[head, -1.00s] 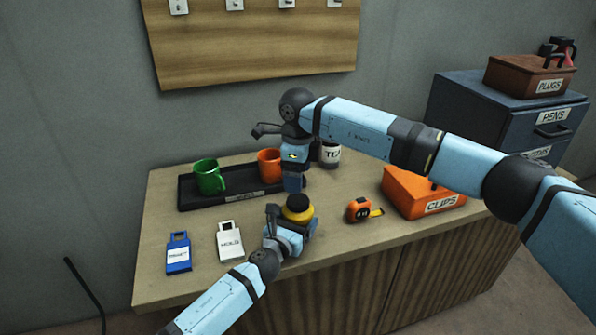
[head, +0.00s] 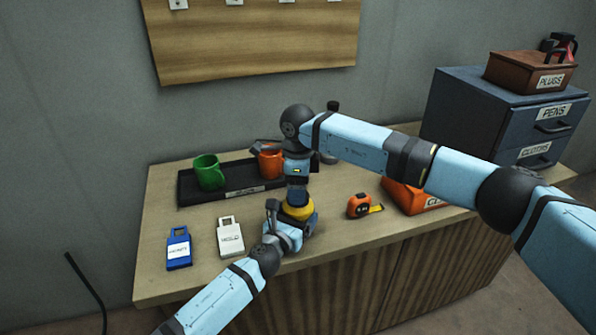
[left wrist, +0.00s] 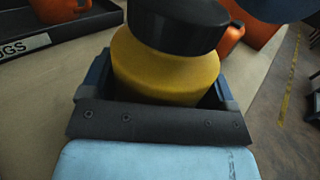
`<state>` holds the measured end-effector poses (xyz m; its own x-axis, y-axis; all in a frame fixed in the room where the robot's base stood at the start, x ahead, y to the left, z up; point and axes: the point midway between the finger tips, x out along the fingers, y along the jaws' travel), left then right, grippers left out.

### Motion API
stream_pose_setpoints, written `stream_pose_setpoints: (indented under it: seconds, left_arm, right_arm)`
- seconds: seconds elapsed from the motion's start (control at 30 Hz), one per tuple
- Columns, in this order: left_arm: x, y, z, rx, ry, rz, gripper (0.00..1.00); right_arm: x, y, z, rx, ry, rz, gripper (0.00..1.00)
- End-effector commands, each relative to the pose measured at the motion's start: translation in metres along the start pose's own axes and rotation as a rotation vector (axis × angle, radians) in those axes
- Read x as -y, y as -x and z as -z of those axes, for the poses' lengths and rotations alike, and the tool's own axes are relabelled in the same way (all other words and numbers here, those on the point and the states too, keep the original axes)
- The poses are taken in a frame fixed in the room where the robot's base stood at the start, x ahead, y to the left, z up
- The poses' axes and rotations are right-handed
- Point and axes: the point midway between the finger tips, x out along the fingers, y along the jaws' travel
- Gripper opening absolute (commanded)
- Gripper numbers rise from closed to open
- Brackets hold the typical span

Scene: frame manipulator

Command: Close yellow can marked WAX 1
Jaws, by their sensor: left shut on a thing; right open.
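The yellow can (head: 299,212) stands near the front of the bench; its yellow body fills the middle of the left wrist view (left wrist: 165,72). No WAX 1 marking shows. A black lid (left wrist: 178,24) sits on its top and looks slightly tilted; I cannot tell whether it is fully seated. My left gripper (head: 297,222) is shut around the can's body, with fingers on both sides in the left wrist view (left wrist: 158,98). My right gripper (head: 297,196) is open, pointing down right over the can's top, and hides the lid in the head view.
A dark tray (head: 190,200) behind holds a green mug (head: 208,172) and an orange mug (head: 269,163). An orange tape measure (head: 360,206) and orange box (head: 402,196) are right.

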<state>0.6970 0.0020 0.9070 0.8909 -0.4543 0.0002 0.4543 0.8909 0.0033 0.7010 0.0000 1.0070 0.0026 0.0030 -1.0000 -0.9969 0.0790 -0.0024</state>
Motion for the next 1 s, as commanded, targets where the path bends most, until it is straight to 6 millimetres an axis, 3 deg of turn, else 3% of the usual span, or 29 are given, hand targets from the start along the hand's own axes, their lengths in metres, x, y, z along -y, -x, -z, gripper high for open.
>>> stream_pose_setpoints:
  seconds: [0.2, 0.57, 0.8, 1.0]
  left_arm:
    - [0.0, 0.0, 0.001, -0.001, -0.001, 0.0, 0.15]
    - [0.0, 0.0, 0.001, -0.001, -0.001, 0.0, 0.15]
    - [0.0, 0.0, 0.001, -0.001, 0.0, 0.0, 0.15]
    - [0.0, 0.0, 0.001, -0.001, 0.0, 0.0, 0.15]
  right_arm:
    - [0.0, -0.024, 0.0, 0.0, 0.001, 0.0, 0.81]
    - [0.0, -0.028, 0.0, 0.001, 0.001, 0.002, 0.81]
    - [0.0, -0.028, 0.0, 0.001, 0.0, 0.002, 0.29]
    - [0.0, -0.028, 0.0, 0.001, -0.002, 0.002, 0.28]
